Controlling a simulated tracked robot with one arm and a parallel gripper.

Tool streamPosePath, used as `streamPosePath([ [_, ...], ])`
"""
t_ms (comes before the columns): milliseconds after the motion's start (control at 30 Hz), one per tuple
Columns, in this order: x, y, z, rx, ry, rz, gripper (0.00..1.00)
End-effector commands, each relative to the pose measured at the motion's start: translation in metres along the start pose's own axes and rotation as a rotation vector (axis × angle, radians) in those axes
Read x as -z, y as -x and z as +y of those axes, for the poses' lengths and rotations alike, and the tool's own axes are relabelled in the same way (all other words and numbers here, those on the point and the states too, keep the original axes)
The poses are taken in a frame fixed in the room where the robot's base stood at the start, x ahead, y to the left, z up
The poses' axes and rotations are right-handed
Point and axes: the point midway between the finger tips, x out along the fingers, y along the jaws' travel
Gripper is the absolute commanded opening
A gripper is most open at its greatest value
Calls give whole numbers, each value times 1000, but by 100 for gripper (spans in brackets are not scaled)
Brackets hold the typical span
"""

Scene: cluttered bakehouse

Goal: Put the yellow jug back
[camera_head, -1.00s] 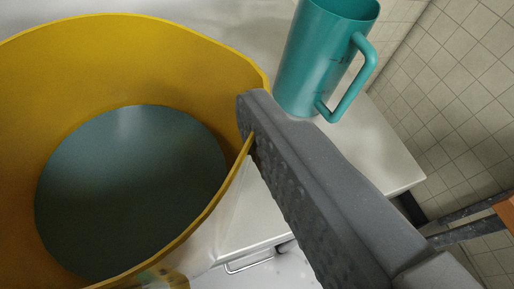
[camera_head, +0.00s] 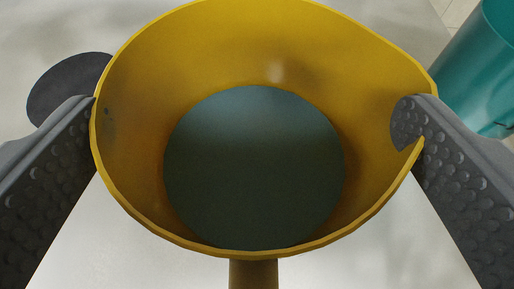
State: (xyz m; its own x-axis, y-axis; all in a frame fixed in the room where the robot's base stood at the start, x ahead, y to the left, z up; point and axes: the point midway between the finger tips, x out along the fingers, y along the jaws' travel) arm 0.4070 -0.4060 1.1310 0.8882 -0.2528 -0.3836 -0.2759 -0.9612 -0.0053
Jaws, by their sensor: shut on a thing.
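The yellow jug (camera_head: 270,60) fills the middle of the view, seen from above into its open mouth. Its inside bottom shows as a dark grey-green disc. Its handle (camera_head: 253,273) points toward the bottom of the picture. My gripper (camera_head: 255,115) is shut on the jug, with one grey finger at its left side and the other at its right. The right fingertip shows just inside the rim. The jug's base is hidden, so I cannot tell whether it touches the surface below.
A teal jug (camera_head: 485,70) stands close at the upper right, beside my right finger. A dark round disc (camera_head: 65,82) lies on the pale surface (camera_head: 110,225) at the left, partly behind the left finger and the yellow jug. The pale surface around the handle is clear.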

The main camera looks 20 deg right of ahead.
Motion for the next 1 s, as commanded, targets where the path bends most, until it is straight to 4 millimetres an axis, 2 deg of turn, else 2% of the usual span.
streamPosePath([
  [200,10,-26,15,1,3,4,22],
  [467,12,-38,22,0,-1,3,22],
  [567,8,-39,23,0,-1,3,22],
  [800,-16,-49,23,-1,-2,3,22],
  [1000,-19,-50,24,-2,1,4,22],
])
